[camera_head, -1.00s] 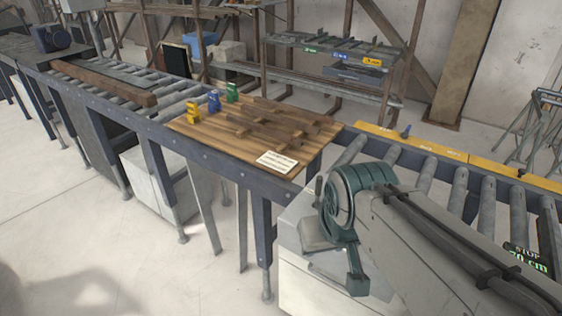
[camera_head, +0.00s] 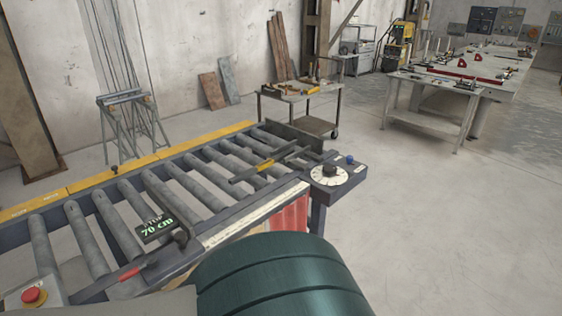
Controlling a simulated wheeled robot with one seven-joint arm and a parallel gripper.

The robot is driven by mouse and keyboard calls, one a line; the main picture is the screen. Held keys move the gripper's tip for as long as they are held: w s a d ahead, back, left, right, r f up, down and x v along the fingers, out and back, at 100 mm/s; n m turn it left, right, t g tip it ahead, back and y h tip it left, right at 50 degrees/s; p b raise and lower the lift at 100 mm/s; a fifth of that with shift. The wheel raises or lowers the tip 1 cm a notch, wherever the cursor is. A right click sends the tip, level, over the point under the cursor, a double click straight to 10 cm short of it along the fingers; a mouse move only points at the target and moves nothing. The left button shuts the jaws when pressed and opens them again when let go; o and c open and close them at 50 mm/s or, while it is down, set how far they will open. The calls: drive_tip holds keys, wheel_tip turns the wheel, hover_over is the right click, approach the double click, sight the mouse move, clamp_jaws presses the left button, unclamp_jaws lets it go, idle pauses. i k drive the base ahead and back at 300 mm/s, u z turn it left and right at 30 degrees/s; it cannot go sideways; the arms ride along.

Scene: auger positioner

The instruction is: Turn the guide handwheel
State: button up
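A round white dial with a dark knob (camera_head: 330,172), likely the guide handwheel, sits on a dark housing at the right end of the roller conveyor (camera_head: 150,205). A small blue knob (camera_head: 350,158) stands on the same housing. A green-lit display reading STOP 70 cm (camera_head: 156,227) is on the conveyor's near side. A large dark teal link of my own arm (camera_head: 280,280) fills the bottom centre, below and left of the dial and apart from it in the picture. My gripper's fingers are not visible.
A red emergency button (camera_head: 34,296) is at bottom left. A yellow rail (camera_head: 125,166) edges the conveyor's far side. A grey cart with tools (camera_head: 300,98) and long worktables (camera_head: 450,85) stand behind. The floor right of the dial is clear.

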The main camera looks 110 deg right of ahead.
sight(329, 170)
drive_tip(key=u, duration=0.8)
drive_tip(key=k, duration=2.35)
drive_tip(key=z, duration=2.9)
